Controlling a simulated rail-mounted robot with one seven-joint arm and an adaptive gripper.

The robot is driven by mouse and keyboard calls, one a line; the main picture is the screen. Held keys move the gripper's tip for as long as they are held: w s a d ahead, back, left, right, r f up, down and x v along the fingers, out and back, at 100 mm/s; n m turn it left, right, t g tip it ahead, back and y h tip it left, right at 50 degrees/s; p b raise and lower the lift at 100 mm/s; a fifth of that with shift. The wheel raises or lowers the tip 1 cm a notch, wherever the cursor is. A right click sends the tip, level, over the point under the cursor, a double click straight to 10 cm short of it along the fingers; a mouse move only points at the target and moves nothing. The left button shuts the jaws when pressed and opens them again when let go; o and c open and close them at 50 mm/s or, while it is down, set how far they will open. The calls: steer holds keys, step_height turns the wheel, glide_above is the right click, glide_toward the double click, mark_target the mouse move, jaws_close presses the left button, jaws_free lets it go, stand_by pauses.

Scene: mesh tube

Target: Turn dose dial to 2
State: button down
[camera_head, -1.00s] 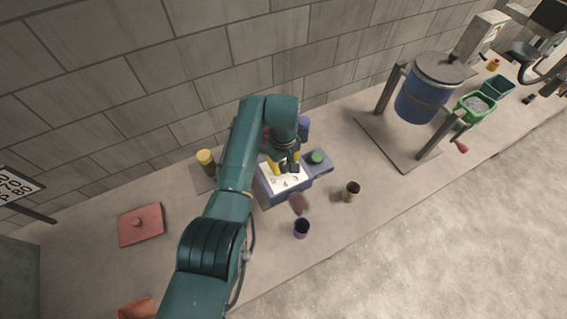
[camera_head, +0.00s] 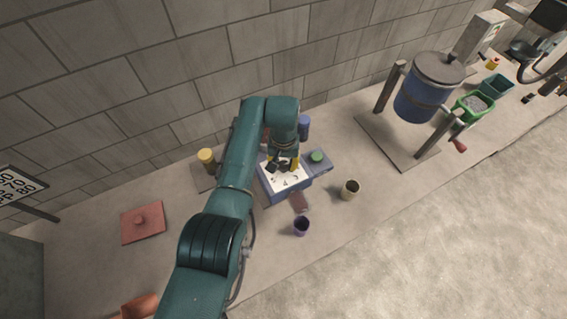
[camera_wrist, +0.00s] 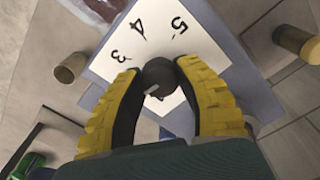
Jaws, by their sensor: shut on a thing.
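The dose dial is a dark round knob (camera_wrist: 160,74) on a white numbered plate (camera_wrist: 111,66) in the wrist view. The numbers 3, 4 and 5 show on the plate's far side. A pale mark on the knob points down-left, away from these numbers. The number 2 cannot be made out. My gripper (camera_wrist: 158,72) is shut on the knob, with one yellow finger on each side. In the head view, my gripper (camera_head: 282,164) is over the white top of the blue dial box (camera_head: 291,193), and the knob is mostly hidden.
A yellow-topped cylinder (camera_head: 207,157) stands left. A blue drum (camera_head: 422,100) stands further right.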

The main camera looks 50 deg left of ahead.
mark_target(284, 164)
steer(key=shift+f, duration=0.1)
stand_by(0.3)
steer(key=c, duration=0.7)
jaws_free()
steer(key=shift+o, duration=0.2)
step_height(284, 164, up, 12)
